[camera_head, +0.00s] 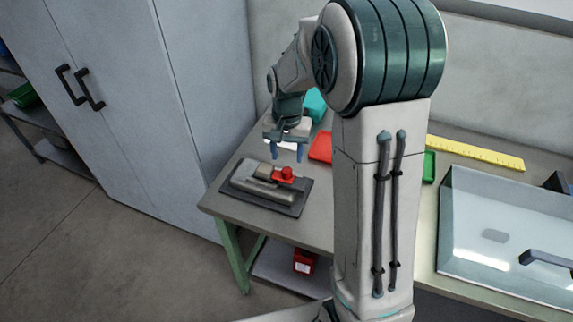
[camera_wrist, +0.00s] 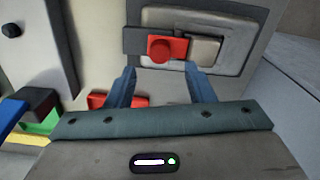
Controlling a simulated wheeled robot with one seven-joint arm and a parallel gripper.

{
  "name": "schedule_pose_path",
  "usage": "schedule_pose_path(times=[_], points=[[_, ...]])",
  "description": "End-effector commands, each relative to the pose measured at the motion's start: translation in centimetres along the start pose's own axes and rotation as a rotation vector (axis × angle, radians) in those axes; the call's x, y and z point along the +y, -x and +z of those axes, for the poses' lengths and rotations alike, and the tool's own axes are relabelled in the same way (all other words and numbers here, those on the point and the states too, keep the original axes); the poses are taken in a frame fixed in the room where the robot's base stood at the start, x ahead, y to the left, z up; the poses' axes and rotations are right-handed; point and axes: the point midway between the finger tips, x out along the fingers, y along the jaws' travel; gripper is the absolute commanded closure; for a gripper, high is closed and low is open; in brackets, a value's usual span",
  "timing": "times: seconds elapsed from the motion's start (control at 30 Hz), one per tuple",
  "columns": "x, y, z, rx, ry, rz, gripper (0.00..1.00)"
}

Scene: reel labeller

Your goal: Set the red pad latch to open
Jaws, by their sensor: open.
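The red pad latch (camera_head: 284,174) sits on top of a grey device on a dark base plate (camera_head: 244,187) at the left end of the table. In the wrist view the red latch (camera_wrist: 166,49) shows a round knob on a red block, with a beige block beside it. My gripper (camera_head: 287,152) is above and behind the device, open and empty. In the wrist view its two blue fingers (camera_wrist: 159,75) point toward the latch, with a gap between them. The fingers appear apart from the latch. I cannot tell the latch's setting.
A red box (camera_head: 321,147) and a teal object (camera_head: 314,103) stand behind my gripper. A yellow ruler (camera_head: 475,152), a green tray (camera_head: 429,167) and a clear-lidded case (camera_head: 505,232) lie to the right. A grey cabinet (camera_head: 130,90) stands left of the table. My arm hides the table's middle.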

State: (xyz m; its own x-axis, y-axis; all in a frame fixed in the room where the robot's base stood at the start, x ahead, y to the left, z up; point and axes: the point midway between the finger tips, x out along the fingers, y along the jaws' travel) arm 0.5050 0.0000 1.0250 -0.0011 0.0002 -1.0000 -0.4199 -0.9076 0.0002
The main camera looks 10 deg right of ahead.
Motion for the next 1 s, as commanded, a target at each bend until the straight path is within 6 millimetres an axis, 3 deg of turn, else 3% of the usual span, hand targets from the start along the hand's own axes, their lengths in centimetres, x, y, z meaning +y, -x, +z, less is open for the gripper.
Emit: schedule_pose_path(times=[0.1,0.3,0.7,0.9,1.0], points=[[0.1,-2.4,0.1,-0.005,0.0,0.002,0.51],[0.0,-4.9,0.0,-0.001,0.001,0.001,0.51],[0.0,-5.7,0.0,0.001,0.001,0.0,0.51],[0.0,-5.7,0.0,0.001,0.001,0.0,1.0],[0.0,-5.7,0.0,0.001,0.002,0.0,1.0]])
